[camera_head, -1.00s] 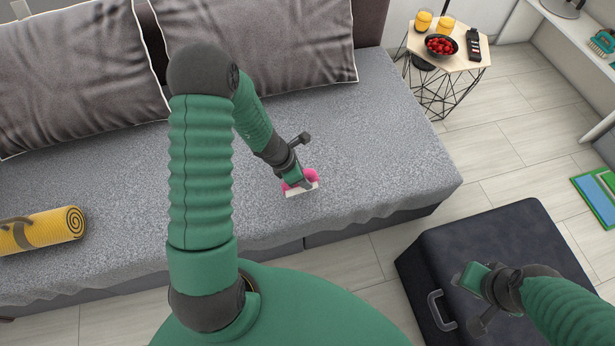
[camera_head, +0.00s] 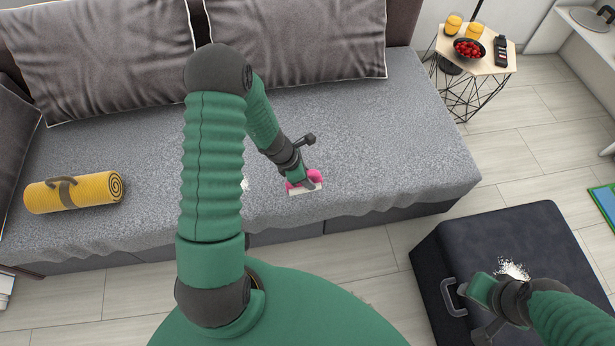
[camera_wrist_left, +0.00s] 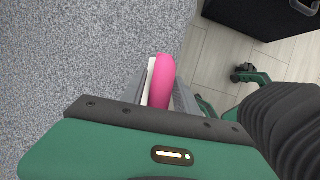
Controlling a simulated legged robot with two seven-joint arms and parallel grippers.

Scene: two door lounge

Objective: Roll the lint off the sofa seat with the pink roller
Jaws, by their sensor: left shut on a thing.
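The grey sofa seat (camera_head: 400,130) spans the head view. My left gripper (camera_head: 300,179) is shut on the pink roller (camera_head: 296,177), low over the front part of the seat; I cannot tell whether the roller touches the fabric. In the left wrist view the pink roller (camera_wrist_left: 162,82) lies between the fingers, with a white strip along it. A small white patch, perhaps lint (camera_head: 244,184), shows on the seat left of the roller, partly hidden by my left arm. My right gripper (camera_head: 481,310) is over the dark ottoman, its opening unclear.
A rolled yellow mat (camera_head: 85,192) lies on the seat at left, and grey cushions (camera_head: 300,45) line the back. The dark ottoman (camera_head: 450,250) has a white patch (camera_head: 514,270) on top. A side table (camera_head: 490,62) with a bowl of red fruit (camera_head: 467,49) stands at back right.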

